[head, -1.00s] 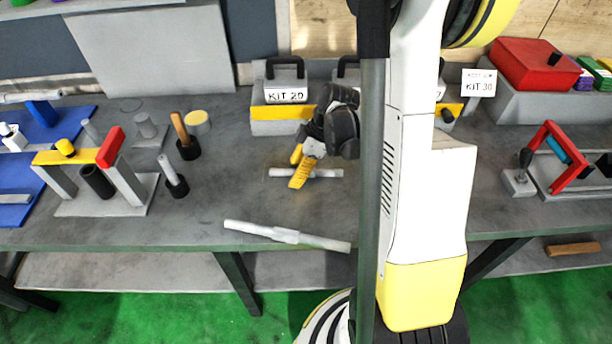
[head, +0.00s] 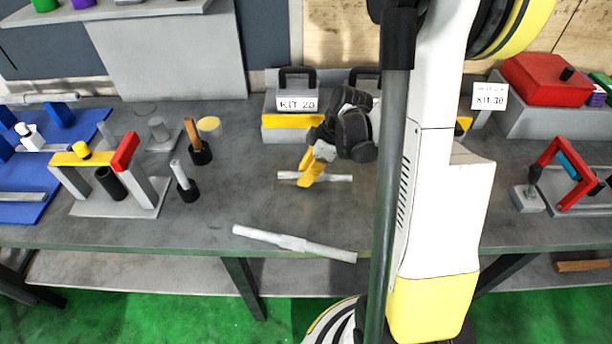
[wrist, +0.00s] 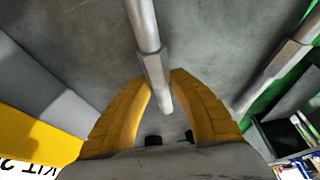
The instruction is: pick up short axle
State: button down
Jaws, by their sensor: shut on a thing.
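The short axle (head: 338,177) is a light grey stepped rod on the grey bench, in front of the KIT 20 box. My gripper (head: 309,176) has its yellow fingers around the axle, left of its middle. The fingers hide a short stretch of the axle. I cannot tell whether it is clear of the bench top.
A longer axle (head: 290,242) lies near the bench's front edge; it also shows in the wrist view (wrist: 272,75). The KIT 20 box (head: 292,120) stands behind. Upright pins in black holders (head: 188,188) and a grey-yellow-red fixture (head: 110,185) stand left. My arm hides part of the right side.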

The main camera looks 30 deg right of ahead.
notch_tip(320, 180, up, 2)
jog(key=shift+r+p, duration=0.1)
jog(key=shift+p, duration=0.25)
jog(key=s+d+r+p, duration=0.1)
jog(key=s+r+p, duration=0.15)
jog(key=s, duration=0.35)
jog(key=s+d+r+p, duration=0.1)
jog(key=s+r+p, duration=0.1)
jog(key=s+r, duration=0.3)
jog(key=w+a+f+m+t+h, duration=0.1)
jog(key=w+a+f+m+h, duration=0.1)
jog(key=w+a+m, duration=0.8)
jog(key=w+a+h, duration=0.1)
jog(key=w+a, duration=0.2)
jog(key=a, duration=0.2)
jog(key=shift+w+a+f+m+t+h, duration=0.25)
jog(key=shift+f+m+t+h, duration=0.05)
jog(key=shift+f+t, duration=0.1)
